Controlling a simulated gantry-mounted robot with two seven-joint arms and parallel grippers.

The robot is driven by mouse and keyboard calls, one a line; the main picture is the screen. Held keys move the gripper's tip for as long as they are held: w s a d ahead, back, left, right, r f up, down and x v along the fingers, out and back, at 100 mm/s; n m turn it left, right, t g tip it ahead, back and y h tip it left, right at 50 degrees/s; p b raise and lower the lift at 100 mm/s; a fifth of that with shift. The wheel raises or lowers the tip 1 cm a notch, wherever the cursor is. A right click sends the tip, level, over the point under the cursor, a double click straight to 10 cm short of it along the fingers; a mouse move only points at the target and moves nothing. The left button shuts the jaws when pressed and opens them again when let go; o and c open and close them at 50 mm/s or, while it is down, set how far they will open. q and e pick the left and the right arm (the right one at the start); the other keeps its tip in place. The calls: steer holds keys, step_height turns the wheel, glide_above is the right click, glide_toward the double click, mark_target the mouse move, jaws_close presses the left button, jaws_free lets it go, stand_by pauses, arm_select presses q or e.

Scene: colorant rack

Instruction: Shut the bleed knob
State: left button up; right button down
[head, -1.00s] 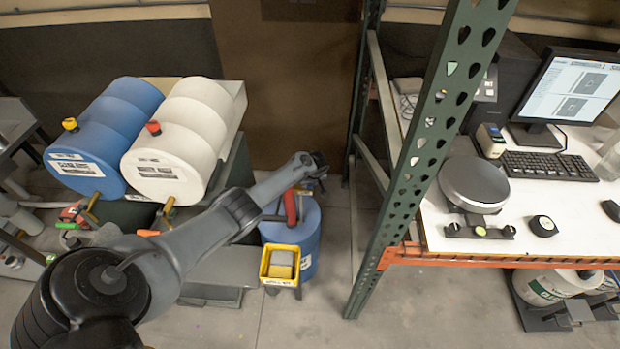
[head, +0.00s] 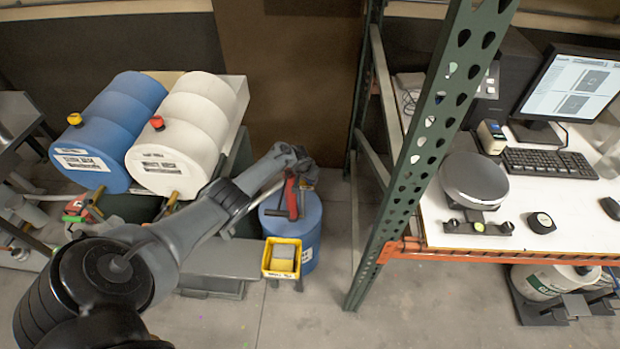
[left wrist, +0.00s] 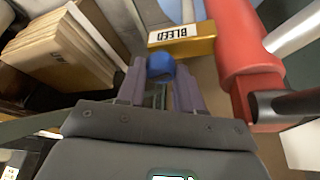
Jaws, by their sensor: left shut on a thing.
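The bleed knob (left wrist: 160,66) is a small round blue knob in the left wrist view. In the head view my left wrist is above a blue drum (head: 308,235), and the knob and fingertips are hidden there. My right gripper is in neither current view.
A thick red handle (left wrist: 242,45) stands close to the right of my left gripper. A brown ribbed stack or box (left wrist: 62,48) is at its left. A yellow bin (head: 282,258) is in front of the drum. A green rack post (head: 425,150) stands to the right.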

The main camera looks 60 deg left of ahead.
arm_select(q)
steer(key=shift+m, duration=0.4)
steer(key=o, duration=1)
steer(key=shift+s+r+p, duration=0.15)
steer(key=shift+r+p, duration=0.2)
steer(key=shift+r, duration=0.15)
steer(key=p+v, duration=0.5)
steer(key=v, duration=0.4)
steer(key=shift+s+r, duration=0.25)
steer(key=shift+r, duration=0.1)
